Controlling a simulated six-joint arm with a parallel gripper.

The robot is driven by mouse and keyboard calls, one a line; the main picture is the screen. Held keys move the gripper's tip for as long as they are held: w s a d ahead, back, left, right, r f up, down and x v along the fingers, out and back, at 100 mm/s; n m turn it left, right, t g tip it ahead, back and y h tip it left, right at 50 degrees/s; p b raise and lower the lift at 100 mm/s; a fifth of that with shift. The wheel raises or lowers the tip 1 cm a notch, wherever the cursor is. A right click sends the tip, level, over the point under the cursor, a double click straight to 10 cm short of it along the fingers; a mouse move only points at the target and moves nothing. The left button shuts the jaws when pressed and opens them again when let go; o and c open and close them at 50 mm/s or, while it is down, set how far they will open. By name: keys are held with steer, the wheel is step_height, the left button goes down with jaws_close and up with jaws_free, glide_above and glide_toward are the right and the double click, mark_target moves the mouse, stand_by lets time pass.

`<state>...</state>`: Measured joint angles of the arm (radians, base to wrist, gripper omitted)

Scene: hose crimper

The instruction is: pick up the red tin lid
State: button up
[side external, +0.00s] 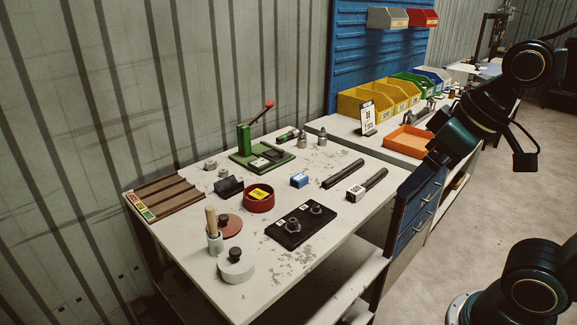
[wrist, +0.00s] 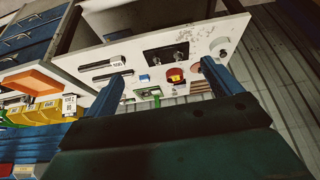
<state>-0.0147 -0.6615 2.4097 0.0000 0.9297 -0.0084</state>
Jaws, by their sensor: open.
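A flat reddish-brown round lid with a black knob (side external: 230,226) lies on the front left part of the workbench, between a wooden-handled tool and a black plate; it looks like the red tin lid. In the wrist view the lid (wrist: 196,69) is small and partly hidden beside the right finger. A red round tin with a yellow label (side external: 258,203) stands behind it; it also shows in the wrist view (wrist: 174,79). My gripper (wrist: 162,68) is open and empty, its two blue fingers wide apart. It is off the bench's right side, far from the lid.
A white round piece with a black knob (side external: 236,267) sits in front of the lid. The wooden-handled tool (side external: 213,232) stands close by. A black plate with fittings (side external: 300,225), a green press (side external: 262,155) and a brown rack (side external: 165,197) occupy the bench (side external: 330,221).

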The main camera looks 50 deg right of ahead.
steer(key=w+a+r+n+g, duration=0.15)
steer(key=w+r, duration=0.35)
steer(key=w, duration=0.6)
steer(key=n+g, duration=0.3)
steer(key=g, duration=0.1)
glide_above(223, 216)
step_height(223, 216, down, 14)
steer(key=shift+f, duration=4.35)
steer(key=shift+f, duration=0.1)
